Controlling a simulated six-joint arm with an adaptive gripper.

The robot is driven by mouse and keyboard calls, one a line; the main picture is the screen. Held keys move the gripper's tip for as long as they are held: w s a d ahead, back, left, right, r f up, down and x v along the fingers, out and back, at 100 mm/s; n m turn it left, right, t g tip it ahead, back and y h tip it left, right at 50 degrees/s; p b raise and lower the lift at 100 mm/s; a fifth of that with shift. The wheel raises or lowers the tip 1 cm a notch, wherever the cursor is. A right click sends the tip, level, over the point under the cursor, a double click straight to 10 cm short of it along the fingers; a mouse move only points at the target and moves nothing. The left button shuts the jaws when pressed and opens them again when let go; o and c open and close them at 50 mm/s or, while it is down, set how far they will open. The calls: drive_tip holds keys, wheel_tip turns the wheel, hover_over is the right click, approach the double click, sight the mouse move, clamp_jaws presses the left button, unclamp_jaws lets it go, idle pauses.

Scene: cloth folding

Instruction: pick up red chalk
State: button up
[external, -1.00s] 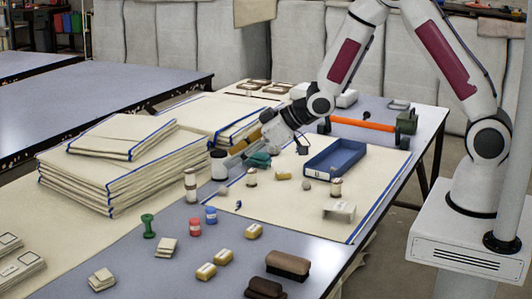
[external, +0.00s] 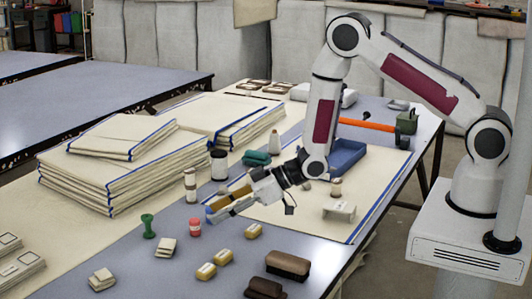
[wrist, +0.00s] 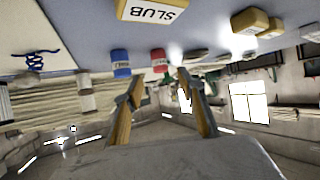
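In the wrist view, the two yellowish fingers (wrist: 160,84) are spread.
Yellowish blocks (external: 253,231) and a dark brush (external: 288,264) lie in front. Jars (external: 219,165) and a blue tray (external: 346,157) are behind. Bare table surrounds the red chalk's front.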

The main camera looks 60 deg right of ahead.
sight(197, 220)
drive_tip(key=shift+w, duration=0.1)
drive_tip(key=shift+x, duration=1.25)
drive_tip(key=shift+x, duration=2.6)
drive_tip(key=shift+a+r, duration=0.15)
drive_tip(key=shift+r, duration=0.05)
clamp_jaws()
